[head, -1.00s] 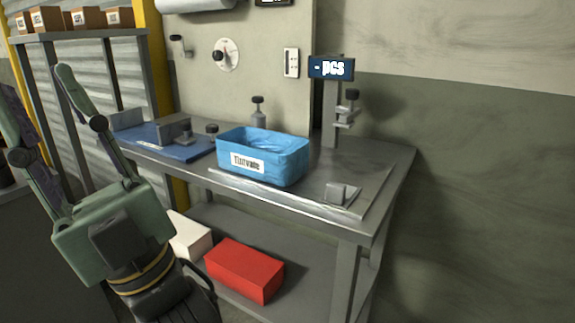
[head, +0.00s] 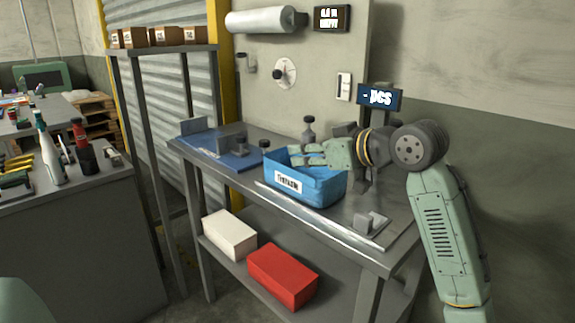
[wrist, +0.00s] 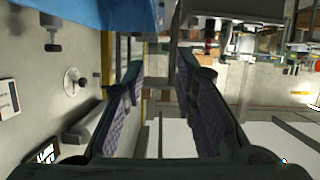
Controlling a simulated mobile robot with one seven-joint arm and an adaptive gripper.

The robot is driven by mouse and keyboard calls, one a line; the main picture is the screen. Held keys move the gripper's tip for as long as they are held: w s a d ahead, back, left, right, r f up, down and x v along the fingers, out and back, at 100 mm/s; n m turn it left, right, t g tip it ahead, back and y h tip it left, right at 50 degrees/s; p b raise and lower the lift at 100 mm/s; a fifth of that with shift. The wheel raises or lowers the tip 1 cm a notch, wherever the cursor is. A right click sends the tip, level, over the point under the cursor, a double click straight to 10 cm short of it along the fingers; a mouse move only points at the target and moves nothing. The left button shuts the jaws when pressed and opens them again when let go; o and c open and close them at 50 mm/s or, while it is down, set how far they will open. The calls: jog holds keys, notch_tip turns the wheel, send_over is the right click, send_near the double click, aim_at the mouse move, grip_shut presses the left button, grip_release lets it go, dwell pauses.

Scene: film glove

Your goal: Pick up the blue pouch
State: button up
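A blue bin (head: 318,190) with a white label stands on the grey metal bench. I cannot make out a separate blue pouch; the inside of the bin is mostly hidden. My gripper (head: 305,155) reaches in from the right, its fingers pointing left over the bin's opening. I cannot tell whether the fingers touch anything there. In the wrist view my gripper (wrist: 158,75) has its two purple-padded fingers apart with nothing between them. A blue surface (wrist: 100,12), which looks like the bin, fills the top left of that view.
A blue mat (head: 222,150) with a grey block lies on the left of the bench (head: 395,235). A small display (head: 380,97) stands behind the bin. A white box (head: 229,235) and a red box (head: 283,275) sit on the lower shelf. A cluttered worktop (head: 85,190) is at left.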

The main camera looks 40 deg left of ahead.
aim_at(289, 169)
jog(key=shift+g+h, duration=0.3)
jog(key=shift+h, duration=0.3)
jog(key=f, duration=0.1)
jog(key=w+a+f, duration=0.1)
jog(key=a+f+p, duration=0.1)
jog(key=shift+w+f, duration=0.2)
jog(key=shift+w, duration=0.05)
jog(key=shift+f+p+x, duration=0.2)
jog(key=shift+p+x, duration=0.25)
jog(key=shift+x, duration=0.9)
jog(key=shift+f+p+x, duration=0.15)
jog(key=shift+p+x, duration=0.3)
jog(key=shift+x, duration=0.9)
jog(key=shift+s+d, duration=0.15)
jog(key=shift+d, duration=0.05)
grip_shut()
